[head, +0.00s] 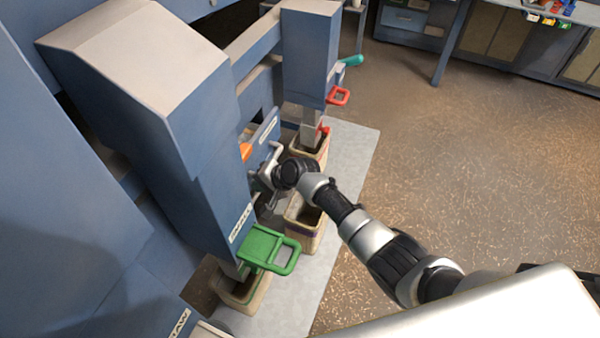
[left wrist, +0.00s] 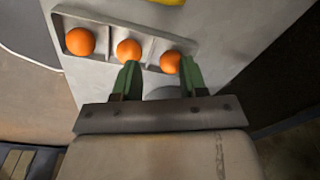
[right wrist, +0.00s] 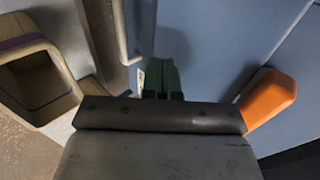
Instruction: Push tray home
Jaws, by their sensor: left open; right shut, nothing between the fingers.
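My right gripper (head: 266,176) is shut and empty at the blue machine front, beside a grey metal bar handle (head: 277,153). In the right wrist view its green fingertips (right wrist: 165,80) are together in front of a blue panel (right wrist: 215,40); the bar handle (right wrist: 121,30) is to their left, and I cannot tell whether they touch. An orange part (right wrist: 268,97) is to their right. In the left wrist view my left gripper (left wrist: 160,78) is open near a pale compartment tray (left wrist: 103,28) holding orange balls (left wrist: 128,50). I cannot tell which part is the task's tray.
Open bins stand on a grey mat, one purple-banded (head: 306,238) under my right arm and one green-banded (head: 240,296). A green handle (head: 265,250) and a red handle (head: 338,95) jut from the blue columns. The brown floor (head: 470,160) at right is clear.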

